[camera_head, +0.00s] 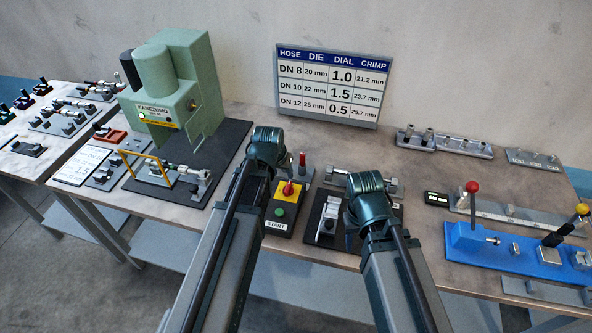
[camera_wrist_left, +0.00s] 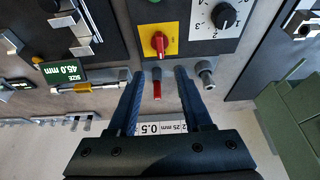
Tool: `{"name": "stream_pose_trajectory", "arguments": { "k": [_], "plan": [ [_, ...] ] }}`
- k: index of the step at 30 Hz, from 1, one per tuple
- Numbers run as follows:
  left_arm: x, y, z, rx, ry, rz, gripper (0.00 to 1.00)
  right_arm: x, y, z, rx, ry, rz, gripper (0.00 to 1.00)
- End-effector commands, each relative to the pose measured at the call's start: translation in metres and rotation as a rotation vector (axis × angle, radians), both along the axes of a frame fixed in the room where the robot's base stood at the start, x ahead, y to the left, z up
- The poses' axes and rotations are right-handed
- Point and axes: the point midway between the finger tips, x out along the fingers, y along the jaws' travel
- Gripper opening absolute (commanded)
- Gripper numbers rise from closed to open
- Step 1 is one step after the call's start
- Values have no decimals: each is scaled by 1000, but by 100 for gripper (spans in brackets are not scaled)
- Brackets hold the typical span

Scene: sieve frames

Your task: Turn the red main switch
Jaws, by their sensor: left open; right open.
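The red main switch (camera_wrist_left: 159,42) is a red rotary knob on a yellow plate of a dark control box. It also shows in the head view (camera_head: 288,188), just right of my left arm. My left gripper (camera_wrist_left: 158,73) is open and empty. Its two fingers point toward the box, with the switch ahead of their tips, apart from them. A red-tipped pin (camera_wrist_left: 156,88) shows between the fingers, not clamped. My right gripper (camera_head: 365,183) is open, over the bench right of the box; its fingers are largely hidden in the head view.
A green press (camera_head: 165,80) stands at the left. A green button (camera_head: 280,211) lies below the switch, and a black dial (camera_wrist_left: 223,16) is beside it in the left wrist view. A settings board (camera_head: 328,85) stands behind. A blue fixture (camera_head: 470,243) is at the right.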

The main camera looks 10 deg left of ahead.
Motion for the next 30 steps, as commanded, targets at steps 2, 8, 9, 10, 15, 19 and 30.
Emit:
{"name": "stream_pose_trajectory", "arguments": {
  "k": [2,8,9,10,15,19,30],
  "plan": [
    [1,1,1,-1,-3,2,50,0,0,1,0,0,0,50],
    [2,1,-3,-1,-2,2,50,0,0,-3,0,0,0,50],
    [2,1,-5,-1,-2,2,50,0,0,-5,0,0,1,50],
    [3,1,-7,-1,-2,2,50,0,0,-7,0,0,1,50],
    [8,1,-21,-1,-1,2,50,0,0,-21,-1,0,4,50],
    [14,0,-37,-1,-1,2,50,0,0,-37,-1,0,7,50],
    [36,0,-89,-1,-1,2,50,0,0,-89,-2,0,13,50]
  ]
}}
